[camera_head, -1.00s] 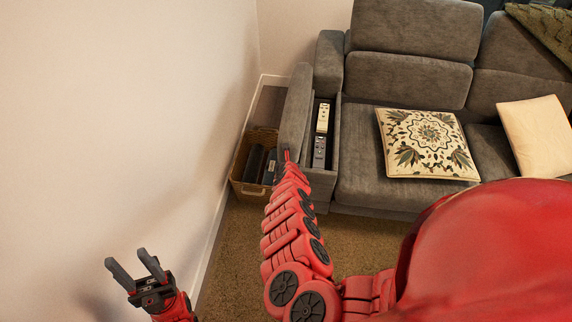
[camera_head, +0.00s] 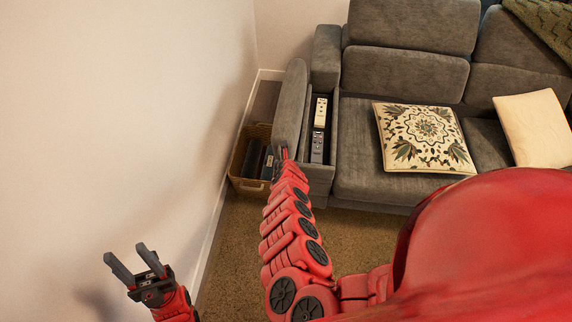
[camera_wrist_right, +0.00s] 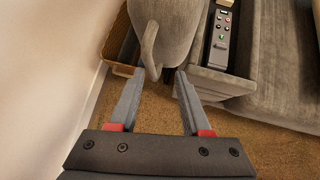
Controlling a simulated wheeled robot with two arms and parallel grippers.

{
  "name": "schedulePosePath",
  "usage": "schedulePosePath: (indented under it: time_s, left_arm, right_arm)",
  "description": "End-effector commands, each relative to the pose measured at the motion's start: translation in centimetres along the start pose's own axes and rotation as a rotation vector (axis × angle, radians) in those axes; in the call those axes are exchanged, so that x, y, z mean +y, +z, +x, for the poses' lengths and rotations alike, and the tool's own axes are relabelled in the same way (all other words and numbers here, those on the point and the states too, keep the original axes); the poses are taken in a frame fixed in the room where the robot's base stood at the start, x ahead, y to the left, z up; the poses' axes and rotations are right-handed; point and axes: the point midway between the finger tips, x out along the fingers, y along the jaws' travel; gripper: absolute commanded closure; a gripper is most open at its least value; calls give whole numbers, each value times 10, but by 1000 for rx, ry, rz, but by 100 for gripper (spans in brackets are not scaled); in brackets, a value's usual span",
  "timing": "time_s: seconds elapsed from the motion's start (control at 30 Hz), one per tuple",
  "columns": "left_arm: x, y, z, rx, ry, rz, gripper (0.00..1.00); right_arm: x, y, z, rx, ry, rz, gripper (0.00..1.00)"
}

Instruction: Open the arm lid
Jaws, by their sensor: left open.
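The grey sofa's arm lid (camera_head: 290,100) stands raised on the left side of the arm, and the storage compartment beside it is uncovered. Two remotes, a white one (camera_head: 320,112) and a dark one (camera_head: 317,147), lie inside. In the right wrist view the lid (camera_wrist_right: 172,30) shows with a curved grey tab (camera_wrist_right: 150,48) at its near end. My right gripper (camera_wrist_right: 160,73) is open, its fingertips to either side just below the tab; I cannot tell if they touch it. My left gripper (camera_head: 128,257) is open and empty, low at the left near the wall.
A wicker basket (camera_head: 236,182) with dark items stands on the floor left of the sofa arm, beside the white wall (camera_head: 130,120). A patterned cushion (camera_head: 425,138) and a cream cushion (camera_head: 533,128) rest on the seat. The rug (camera_head: 235,240) in front is clear.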

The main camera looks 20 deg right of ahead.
Motion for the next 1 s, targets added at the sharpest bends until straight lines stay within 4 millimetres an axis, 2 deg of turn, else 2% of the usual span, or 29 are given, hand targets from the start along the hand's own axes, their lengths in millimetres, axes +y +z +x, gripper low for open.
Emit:
schedulePosePath:
  time_s: [0.13, 0.27, 0.43, 0.57, 0.73, 1.0]
  left_arm:
    - [-1, -3, 15, 0, 0, 0, 50]
    - [-1, -4, 24, 0, 0, 0, 50]
    - [-2, -6, 35, 0, 0, 0, 50]
    - [-2, -8, 48, 0, 0, 0, 50]
    - [-3, -11, 63, 0, 0, 0, 50]
    - [-4, -14, 86, 0, 0, 0, 50]
  right_arm:
    - [1, 10, -20, -10, 1, -8, 56]
    - [0, 2, -32, 2, -2, -8, 56]
    - [2, 9, -48, -11, 2, -7, 56]
    - [1, 4, -63, 1, -1, -9, 56]
    - [1, 11, -81, -11, 0, -7, 56]
    - [3, 10, -117, -7, 2, -1, 56]
